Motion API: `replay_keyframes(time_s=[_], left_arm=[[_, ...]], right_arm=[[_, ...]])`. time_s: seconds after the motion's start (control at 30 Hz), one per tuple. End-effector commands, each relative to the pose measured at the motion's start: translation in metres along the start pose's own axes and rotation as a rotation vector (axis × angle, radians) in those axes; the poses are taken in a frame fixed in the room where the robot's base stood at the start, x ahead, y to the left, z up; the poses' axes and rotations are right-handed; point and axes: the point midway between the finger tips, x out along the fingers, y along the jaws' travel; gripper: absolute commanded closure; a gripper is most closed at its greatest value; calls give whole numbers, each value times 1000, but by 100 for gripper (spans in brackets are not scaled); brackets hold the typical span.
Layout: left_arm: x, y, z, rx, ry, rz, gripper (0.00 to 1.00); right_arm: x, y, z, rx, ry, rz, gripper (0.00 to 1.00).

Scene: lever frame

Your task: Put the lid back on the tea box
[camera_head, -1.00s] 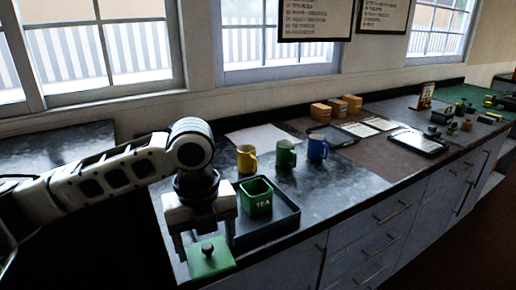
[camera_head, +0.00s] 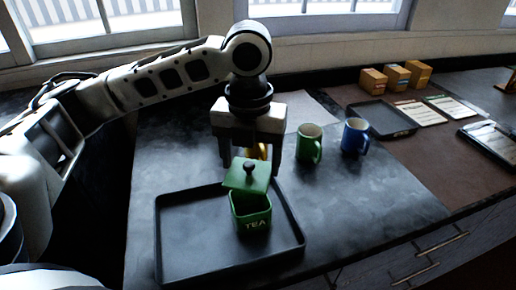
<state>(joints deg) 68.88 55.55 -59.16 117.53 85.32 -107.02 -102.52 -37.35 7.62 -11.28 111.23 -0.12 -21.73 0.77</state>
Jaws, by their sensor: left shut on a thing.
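The green tea box (camera_head: 251,221), marked TEA, stands upright on a black tray (camera_head: 190,262). Its dark inside shows below the lid's front edge. The flat green lid (camera_head: 235,179) with a dark knob (camera_head: 249,169) is over the box's back part and appears raised, not seated on the rim. The exact contact of the fingertips is hard to see. My right gripper is not in view.
A yellow mug (camera_head: 258,151) is partly hidden behind my left gripper. A green mug (camera_head: 309,144) and a blue mug (camera_head: 355,136) stand to the right. Small boxes (camera_head: 396,77) and another black tray (camera_head: 384,119) are farther right.

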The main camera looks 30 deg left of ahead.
Motion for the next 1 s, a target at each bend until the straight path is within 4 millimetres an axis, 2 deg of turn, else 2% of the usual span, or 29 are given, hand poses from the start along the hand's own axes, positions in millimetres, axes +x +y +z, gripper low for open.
replay_keyframes(time_s=[0.1,0.4,0.6,1.0], left_arm=[[10,0,0,-1,-1,0,52],[43,0,0,-1,-3,-1,52],[54,0,0,-1,1,1,52],[60,0,0,0,0,0,52]], right_arm=[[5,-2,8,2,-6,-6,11],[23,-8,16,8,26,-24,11],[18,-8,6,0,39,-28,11],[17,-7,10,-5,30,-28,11]])
